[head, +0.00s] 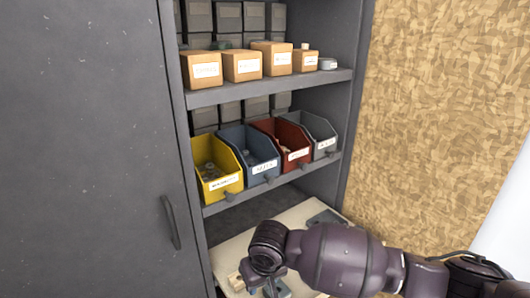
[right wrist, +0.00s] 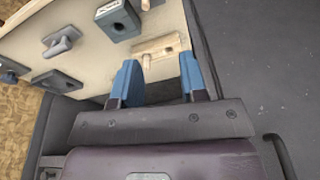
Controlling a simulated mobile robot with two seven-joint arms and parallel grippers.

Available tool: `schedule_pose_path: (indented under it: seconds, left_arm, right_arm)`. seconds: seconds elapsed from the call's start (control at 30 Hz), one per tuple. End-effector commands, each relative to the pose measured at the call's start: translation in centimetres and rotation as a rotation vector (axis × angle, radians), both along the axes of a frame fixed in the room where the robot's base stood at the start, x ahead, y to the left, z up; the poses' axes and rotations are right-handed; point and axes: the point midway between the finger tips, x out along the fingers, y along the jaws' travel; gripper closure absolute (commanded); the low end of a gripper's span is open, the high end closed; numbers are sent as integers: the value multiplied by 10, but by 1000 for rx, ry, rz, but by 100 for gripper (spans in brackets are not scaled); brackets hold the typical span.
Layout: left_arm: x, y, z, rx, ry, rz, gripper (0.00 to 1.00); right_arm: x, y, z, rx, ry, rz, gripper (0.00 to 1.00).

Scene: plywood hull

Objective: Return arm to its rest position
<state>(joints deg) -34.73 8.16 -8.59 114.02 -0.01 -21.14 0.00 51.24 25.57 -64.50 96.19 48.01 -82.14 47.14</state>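My right arm comes in from the right in the head view, stretched over the pale board (head: 228,250) at the bottom of the cabinet. In the right wrist view my right gripper (right wrist: 158,72) has its two blue fingers apart, with nothing held between them. A light wooden piece (right wrist: 160,46) lies on the board just beyond the fingertips; I cannot tell whether they touch it. My left gripper and left arm are not in view.
A grey cabinet door (head: 85,150) stands at the left. Above the arm is a shelf with yellow (head: 215,165), blue (head: 248,152), red (head: 285,140) and grey (head: 318,132) bins. Grey blocks (right wrist: 118,18) and a grey fitting (right wrist: 60,42) lie on the board.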

Motion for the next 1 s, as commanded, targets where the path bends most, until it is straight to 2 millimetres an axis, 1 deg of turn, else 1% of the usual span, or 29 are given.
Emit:
schedule_pose_path:
  seconds: [0.07, 0.17, 0.2, 0.3, 0.4, 0.53, 0.67, 0.77, 0.87, 1.0]
  left_arm:
    - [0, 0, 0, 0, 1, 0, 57]
    - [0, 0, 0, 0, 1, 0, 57]
    - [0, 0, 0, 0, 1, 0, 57]
    - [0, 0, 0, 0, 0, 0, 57]
    - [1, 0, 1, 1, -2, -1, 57]
    - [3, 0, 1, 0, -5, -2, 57]
    - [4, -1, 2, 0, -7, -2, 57]
    - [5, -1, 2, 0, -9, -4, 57]
    - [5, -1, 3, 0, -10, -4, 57]
    - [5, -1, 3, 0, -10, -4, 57]
  right_arm:
    - [9, 14, 9, 62, -87, 96, 60]
    - [26, 32, 34, 148, -221, 202, 60]
    - [33, 40, 46, 184, -277, 240, 60]
    - [43, 55, 70, 268, -401, 314, 60]
    - [48, 64, 89, 353, -525, 367, 60]
    - [53, 64, 108, 444, -681, 396, 60]
    - [57, 51, 117, 506, -824, 384, 60]
    - [58, 32, 119, 532, -928, 350, 60]
    - [58, 8, 115, 534, -1014, 302, 60]
    - [53, -33, 101, 507, -1105, 218, 60]
